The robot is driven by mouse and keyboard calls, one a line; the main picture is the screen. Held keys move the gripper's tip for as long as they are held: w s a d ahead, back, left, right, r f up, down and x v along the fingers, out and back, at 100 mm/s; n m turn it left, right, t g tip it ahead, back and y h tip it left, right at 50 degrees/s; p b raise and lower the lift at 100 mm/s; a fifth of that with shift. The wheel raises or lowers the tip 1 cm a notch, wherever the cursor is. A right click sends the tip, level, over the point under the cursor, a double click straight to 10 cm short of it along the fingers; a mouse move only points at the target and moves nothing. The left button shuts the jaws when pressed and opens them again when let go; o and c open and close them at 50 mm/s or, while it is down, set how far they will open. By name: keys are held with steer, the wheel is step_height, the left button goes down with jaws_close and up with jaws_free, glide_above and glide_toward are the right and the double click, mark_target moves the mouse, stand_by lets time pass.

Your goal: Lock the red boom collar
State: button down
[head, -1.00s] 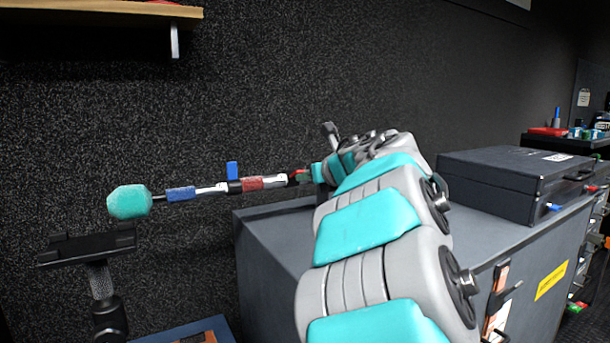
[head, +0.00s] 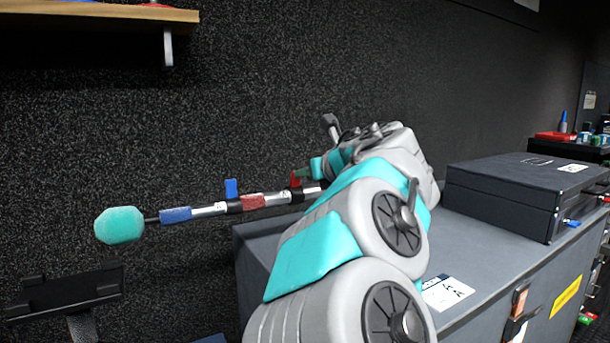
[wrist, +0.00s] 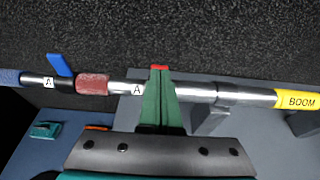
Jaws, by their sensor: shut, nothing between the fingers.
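The boom pole (head: 208,210) runs across in front of the dark wall, with a teal foam-covered head (head: 119,225) at its left end. Its red lever (head: 295,179) sticks up from the pole just left of my gripper (head: 306,174). In the wrist view my gripper (wrist: 160,72) is shut, its green fingers together across the pole right of the "A" label (wrist: 137,89). Only a bit of red (wrist: 159,67) shows at the fingertips; the collar is hidden behind them. A blue lever (head: 231,188) stands upright farther left, beside the red grip band (head: 252,202).
A grey cabinet (head: 480,259) stands below the pole, with a black case (head: 515,190) on its top at right. A shelf (head: 90,14) hangs at upper left. A dark holder (head: 65,293) stands below the foam head. The pole's right part bears a yellow "BOOM" label (wrist: 299,100).

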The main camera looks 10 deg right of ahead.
steer(key=shift+r, duration=0.15)
steer(key=shift+r+p, duration=0.65)
steer(key=shift+p, duration=0.05)
steer(key=shift+s+f, duration=0.1)
